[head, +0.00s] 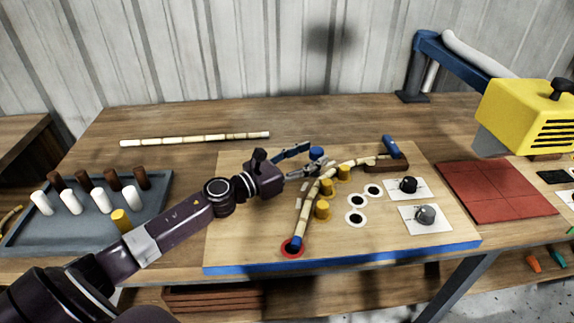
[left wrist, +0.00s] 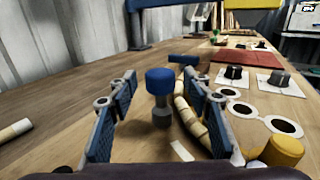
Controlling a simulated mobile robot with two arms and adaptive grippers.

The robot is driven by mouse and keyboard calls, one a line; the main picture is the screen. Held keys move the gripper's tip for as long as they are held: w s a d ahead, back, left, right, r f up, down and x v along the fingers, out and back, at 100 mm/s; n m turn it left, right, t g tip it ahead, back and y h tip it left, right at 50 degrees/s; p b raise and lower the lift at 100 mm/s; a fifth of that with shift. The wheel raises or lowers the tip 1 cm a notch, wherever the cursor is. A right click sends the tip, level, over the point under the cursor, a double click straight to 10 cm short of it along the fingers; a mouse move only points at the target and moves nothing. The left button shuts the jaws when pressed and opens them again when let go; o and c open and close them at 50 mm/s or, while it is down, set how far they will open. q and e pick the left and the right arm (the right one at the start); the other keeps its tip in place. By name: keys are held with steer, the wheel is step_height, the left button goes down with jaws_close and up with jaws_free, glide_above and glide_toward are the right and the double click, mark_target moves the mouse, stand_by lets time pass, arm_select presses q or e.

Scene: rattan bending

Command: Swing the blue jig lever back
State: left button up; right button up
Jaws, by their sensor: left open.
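A lever with a blue knob (head: 316,152) on a grey post stands on the wooden jig board (head: 240,225). In the left wrist view the blue knob (left wrist: 160,80) is upright between my fingers, with a visible gap on both sides. My left gripper (head: 307,159) is open around it, coming in from the left. A pale rattan pole (head: 304,211) curves past yellow pegs (head: 322,209), just right of the lever. Its lower end has a blue tip in a red ring, and its far end reaches a brown block with a blue handle (head: 390,146). My right gripper is not in view.
A straight rattan pole (head: 195,139) lies at the back left. A grey tray (head: 75,232) with white and brown pegs is at left. Cards with knobs (head: 425,215), a red mat (head: 490,190) and a yellow machine (head: 525,112) are at right. The back middle table is clear.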

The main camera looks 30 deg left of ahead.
arm_select(q)
steer(key=v, duration=0.9)
steer(key=shift+s+a, duration=0.15)
steer(key=shift+s, duration=0.1)
